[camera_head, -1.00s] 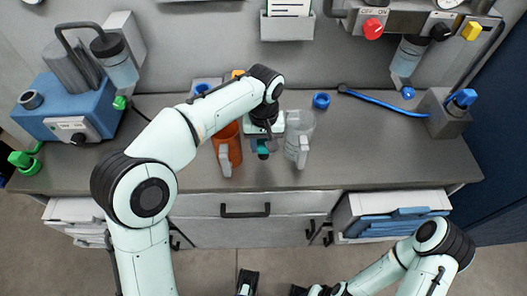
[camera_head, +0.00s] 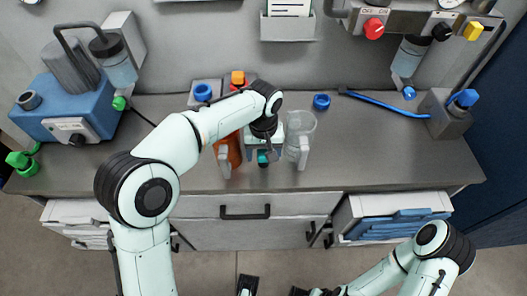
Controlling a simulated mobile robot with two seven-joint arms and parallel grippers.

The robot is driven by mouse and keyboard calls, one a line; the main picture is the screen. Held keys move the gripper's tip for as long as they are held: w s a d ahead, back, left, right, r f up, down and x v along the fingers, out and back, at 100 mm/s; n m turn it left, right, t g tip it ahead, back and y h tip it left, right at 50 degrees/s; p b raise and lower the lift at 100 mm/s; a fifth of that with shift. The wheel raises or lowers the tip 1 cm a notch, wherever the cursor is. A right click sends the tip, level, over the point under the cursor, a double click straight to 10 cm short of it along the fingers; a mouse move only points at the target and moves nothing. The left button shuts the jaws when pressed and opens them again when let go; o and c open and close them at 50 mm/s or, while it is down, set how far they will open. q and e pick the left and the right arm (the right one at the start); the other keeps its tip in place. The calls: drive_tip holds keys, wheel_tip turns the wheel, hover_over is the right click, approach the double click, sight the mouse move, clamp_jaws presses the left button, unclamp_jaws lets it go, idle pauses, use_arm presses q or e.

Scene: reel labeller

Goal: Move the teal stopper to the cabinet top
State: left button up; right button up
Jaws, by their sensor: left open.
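The teal stopper (camera_head: 263,159) shows as a small teal piece on the cabinet top (camera_head: 370,165), just below my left gripper (camera_head: 263,153). My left gripper points down between an orange jug (camera_head: 229,150) and a clear jug (camera_head: 299,138). Its fingers are open, one to each side of the stopper. Whether they touch it I cannot tell. My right gripper (camera_head: 270,291) is at the bottom edge, partly cut off, in front of the cabinet and far from the stopper.
A blue ring (camera_head: 321,102) and a blue hose (camera_head: 385,104) lie on the top to the right. A block with a blue cap (camera_head: 202,92) stands behind my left arm.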

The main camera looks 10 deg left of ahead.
use_arm(q)
wheel_tip(320, 180, up, 12)
drive_tip(key=p, duration=0.2)
drive_tip(key=shift+r+p, duration=0.25)
drive_tip(key=shift+p, duration=0.15)
drive_tip(key=shift+f, duration=0.1)
